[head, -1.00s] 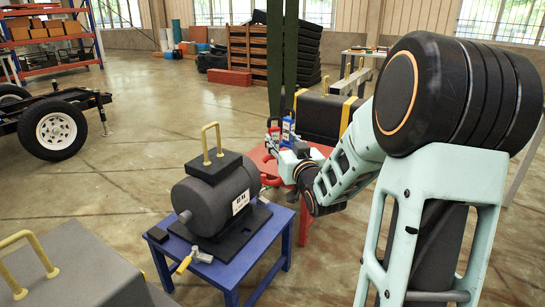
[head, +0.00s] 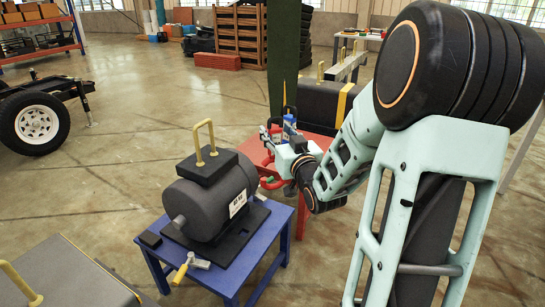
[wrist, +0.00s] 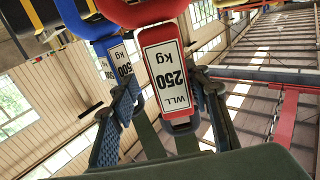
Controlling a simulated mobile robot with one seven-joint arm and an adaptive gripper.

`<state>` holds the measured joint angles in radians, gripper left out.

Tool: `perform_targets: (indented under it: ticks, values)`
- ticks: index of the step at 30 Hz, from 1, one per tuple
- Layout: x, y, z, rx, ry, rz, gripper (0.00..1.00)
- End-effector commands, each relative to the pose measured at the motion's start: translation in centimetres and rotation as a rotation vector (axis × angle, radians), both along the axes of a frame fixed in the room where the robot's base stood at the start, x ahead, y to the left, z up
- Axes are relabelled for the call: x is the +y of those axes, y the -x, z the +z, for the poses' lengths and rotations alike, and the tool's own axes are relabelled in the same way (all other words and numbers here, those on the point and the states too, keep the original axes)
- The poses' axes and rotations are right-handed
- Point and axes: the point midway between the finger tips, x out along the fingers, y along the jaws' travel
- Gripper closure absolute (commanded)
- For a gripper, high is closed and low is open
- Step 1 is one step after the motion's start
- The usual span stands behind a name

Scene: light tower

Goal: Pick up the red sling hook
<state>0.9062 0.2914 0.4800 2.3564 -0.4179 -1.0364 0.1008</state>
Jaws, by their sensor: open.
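The red sling hook (wrist: 165,70) shows in the wrist view with a white label reading "WLL 250 kg", upside down. Its lower body lies between the two fingers of my gripper (wrist: 163,90), which are open on either side with gaps visible. In the head view, red hook parts (head: 272,183) show beside my gripper (head: 271,140), partly hidden by it. A blue hook (wrist: 118,65) labelled 500 kg is close on the left in the wrist view, by the left finger. It also shows in the head view (head: 289,127).
A red table (head: 252,150) stands under the hooks. A blue stand (head: 225,275) with a grey motor (head: 212,200) is in front. A dark green post (head: 284,50) rises behind the hooks. Open floor lies to the left.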

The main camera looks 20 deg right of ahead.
Motion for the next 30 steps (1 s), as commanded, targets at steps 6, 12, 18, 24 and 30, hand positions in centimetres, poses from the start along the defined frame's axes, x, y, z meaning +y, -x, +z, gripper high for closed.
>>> perform_targets:
  ticks: [6,12,18,24,30]
  values:
    - [-0.04,0.17,0.01,0.0,0.0,0.0,0.56]
    - [-0.03,0.16,0.0,0.0,0.001,0.0,0.7]
    - [-0.03,0.15,-0.01,0.0,0.0,0.0,0.92]
    - [-0.02,0.15,-0.01,0.0,0.0,0.0,1.0]
    - [-0.02,0.08,0.33,-0.007,0.003,0.0,1.0]
